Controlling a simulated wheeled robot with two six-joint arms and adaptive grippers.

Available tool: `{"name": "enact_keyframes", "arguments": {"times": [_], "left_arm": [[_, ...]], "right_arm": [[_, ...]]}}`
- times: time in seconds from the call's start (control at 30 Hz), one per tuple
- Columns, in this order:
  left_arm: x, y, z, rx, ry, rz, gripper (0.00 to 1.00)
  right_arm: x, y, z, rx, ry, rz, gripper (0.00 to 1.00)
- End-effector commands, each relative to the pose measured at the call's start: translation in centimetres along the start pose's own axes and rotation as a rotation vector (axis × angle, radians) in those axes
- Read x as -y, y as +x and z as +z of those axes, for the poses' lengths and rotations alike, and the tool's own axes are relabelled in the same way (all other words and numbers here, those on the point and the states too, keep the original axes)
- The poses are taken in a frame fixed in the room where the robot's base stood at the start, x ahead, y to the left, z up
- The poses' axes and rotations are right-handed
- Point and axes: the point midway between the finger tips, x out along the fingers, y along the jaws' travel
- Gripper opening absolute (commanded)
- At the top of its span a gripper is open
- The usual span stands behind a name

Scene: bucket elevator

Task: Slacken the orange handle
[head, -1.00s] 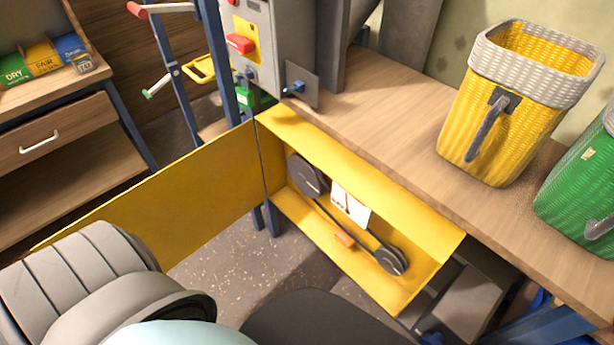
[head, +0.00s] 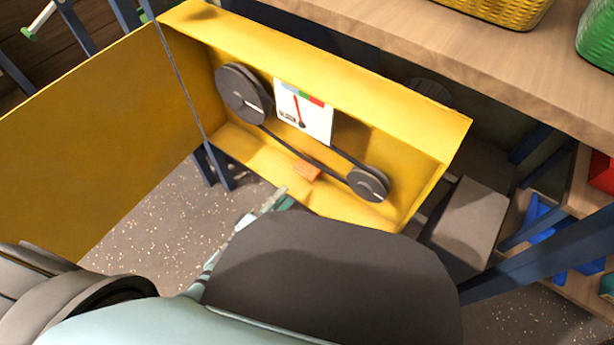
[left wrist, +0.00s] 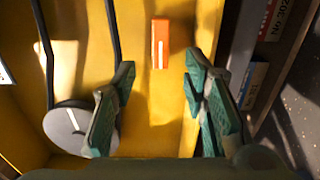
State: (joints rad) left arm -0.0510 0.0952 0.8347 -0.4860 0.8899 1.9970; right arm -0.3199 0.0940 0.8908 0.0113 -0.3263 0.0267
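The orange handle (head: 307,170) is a small block inside the open yellow housing, below the black belt and between the large pulley (head: 243,93) and the small pulley (head: 368,183). In the left wrist view the orange handle (left wrist: 160,43) stands ahead of the fingertips, in line with the gap between them. My left gripper (head: 279,200) is just in front of the housing's lower edge, partly hidden by my own arm. In the left wrist view its green fingers (left wrist: 160,68) are spread apart with nothing between them. My right gripper is not in view.
The yellow door (head: 100,140) stands open at the left. A grey box (head: 470,220) is right of the housing, under the wooden bench (head: 450,50). Speckled floor shows below.

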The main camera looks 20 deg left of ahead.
Motion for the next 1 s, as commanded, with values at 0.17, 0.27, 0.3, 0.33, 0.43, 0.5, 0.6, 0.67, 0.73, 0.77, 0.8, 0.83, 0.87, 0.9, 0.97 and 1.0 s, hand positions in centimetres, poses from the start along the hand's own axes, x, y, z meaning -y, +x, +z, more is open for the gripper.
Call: {"name": "enact_keyframes", "arguments": {"times": [0.17, 0.27, 0.3, 0.33, 0.43, 0.5, 0.6, 0.67, 0.73, 0.77, 0.8, 0.83, 0.87, 0.9, 0.97, 1.0], "left_arm": [[0.3, 5.2, 0.0, 0.0, 0.001, 0.003, 0.4], [0.4, 7.8, 0.0, 0.0, 0.001, 0.002, 0.4], [0.4, 8.7, 0.0, -0.001, 0.001, 0.001, 0.4], [0.4, 9.2, 0.1, 0.0, 0.001, 0.0, 0.4], [0.3, 10.4, 0.1, -0.001, 0.001, -0.002, 0.4], [0.2, 11.0, 0.0, -0.001, 0.001, -0.003, 0.4], [0.1, 11.4, 0.0, -0.001, 0.002, -0.003, 0.4], [0.1, 11.5, 0.0, -0.001, 0.002, -0.004, 0.4], [0.0, 11.5, 0.1, -0.001, 0.002, -0.004, 0.4], [0.0, 11.5, 0.1, -0.001, 0.002, -0.004, 0.4], [0.0, 11.5, 0.1, -0.001, 0.002, -0.004, 0.4], [0.0, 11.5, 0.1, -0.001, 0.002, -0.004, 0.4], [0.0, 11.5, 0.1, -0.001, 0.002, -0.004, 0.37], [0.0, 11.5, 0.1, -0.001, 0.002, -0.004, 0.3], [0.0, 11.5, 0.1, -0.001, 0.002, -0.004, 0.21], [0.0, 11.5, 0.1, -0.001, 0.002, -0.004, 0.14]], "right_arm": [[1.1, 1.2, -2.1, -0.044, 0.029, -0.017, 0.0], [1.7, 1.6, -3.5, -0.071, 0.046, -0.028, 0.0], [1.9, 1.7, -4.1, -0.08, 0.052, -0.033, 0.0], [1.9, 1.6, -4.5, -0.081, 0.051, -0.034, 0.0], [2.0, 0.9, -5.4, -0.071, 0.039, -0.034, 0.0], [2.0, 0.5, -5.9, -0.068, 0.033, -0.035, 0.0], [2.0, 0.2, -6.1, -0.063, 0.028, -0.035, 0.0], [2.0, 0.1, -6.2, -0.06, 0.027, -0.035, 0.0], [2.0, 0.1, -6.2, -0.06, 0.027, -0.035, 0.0], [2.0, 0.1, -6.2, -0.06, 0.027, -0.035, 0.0], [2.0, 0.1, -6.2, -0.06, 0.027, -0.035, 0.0], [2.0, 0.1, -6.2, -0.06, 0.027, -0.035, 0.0], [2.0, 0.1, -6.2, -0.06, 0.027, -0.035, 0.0], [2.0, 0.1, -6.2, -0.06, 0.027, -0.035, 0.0], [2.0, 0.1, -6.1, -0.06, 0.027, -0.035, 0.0], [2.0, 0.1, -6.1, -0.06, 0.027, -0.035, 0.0]]}}
